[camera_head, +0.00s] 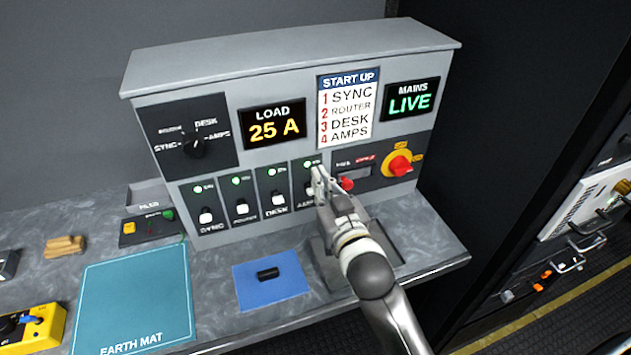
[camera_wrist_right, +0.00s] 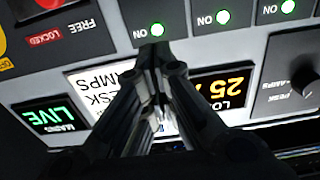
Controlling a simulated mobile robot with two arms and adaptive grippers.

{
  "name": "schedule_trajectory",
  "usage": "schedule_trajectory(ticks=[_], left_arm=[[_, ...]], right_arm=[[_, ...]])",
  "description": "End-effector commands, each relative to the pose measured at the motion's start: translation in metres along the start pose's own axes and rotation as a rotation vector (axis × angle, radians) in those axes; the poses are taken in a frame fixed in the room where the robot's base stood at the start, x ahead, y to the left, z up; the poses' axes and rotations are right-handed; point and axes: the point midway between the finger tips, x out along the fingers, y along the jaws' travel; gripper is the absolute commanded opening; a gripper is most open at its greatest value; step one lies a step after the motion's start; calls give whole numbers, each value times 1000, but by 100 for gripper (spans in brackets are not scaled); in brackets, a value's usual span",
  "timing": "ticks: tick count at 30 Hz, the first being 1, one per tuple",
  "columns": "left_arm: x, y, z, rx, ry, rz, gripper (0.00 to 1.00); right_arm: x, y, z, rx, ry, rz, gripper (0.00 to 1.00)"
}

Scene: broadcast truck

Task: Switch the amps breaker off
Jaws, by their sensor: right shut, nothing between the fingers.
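The amps breaker (camera_head: 300,169) is the rightmost of the row of breakers on the grey panel. Its green lamp is lit, and its lever is mostly hidden behind my right gripper. In the right wrist view, which is upside down, its panel shows a lit green lamp (camera_wrist_right: 157,29) with "ON" beside it. My right gripper (camera_head: 317,180) is shut and empty at the front of the amps breaker. Its fingertips (camera_wrist_right: 153,52) show just below that lamp in the wrist view. I cannot tell whether they touch the lever. My left gripper is not in view.
The sync (camera_head: 206,216), router (camera_head: 241,208) and desk (camera_head: 278,199) breakers stand left of amps, lamps green. A red button (camera_head: 346,183) and red-yellow rotary switch (camera_head: 400,165) are close on the right. The load display (camera_head: 273,125) reads 25 A. A blue mat (camera_head: 285,288) lies in front.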

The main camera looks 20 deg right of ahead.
Motion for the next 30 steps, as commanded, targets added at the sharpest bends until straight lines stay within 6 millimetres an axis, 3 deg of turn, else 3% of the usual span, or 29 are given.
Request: schedule_trajectory(ticks=[8, 10, 16, 30], left_arm=[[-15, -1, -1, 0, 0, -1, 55], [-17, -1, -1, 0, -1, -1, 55], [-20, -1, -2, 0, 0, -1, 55], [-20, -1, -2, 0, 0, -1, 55]], right_arm=[[48, 0, -3, 0, 0, 1, 0], [41, 0, 14, 1, -9, 1, 0], [33, 0, 33, 1, -3, 0, 0], [31, 0, 39, 0, -1, 0, 0]])
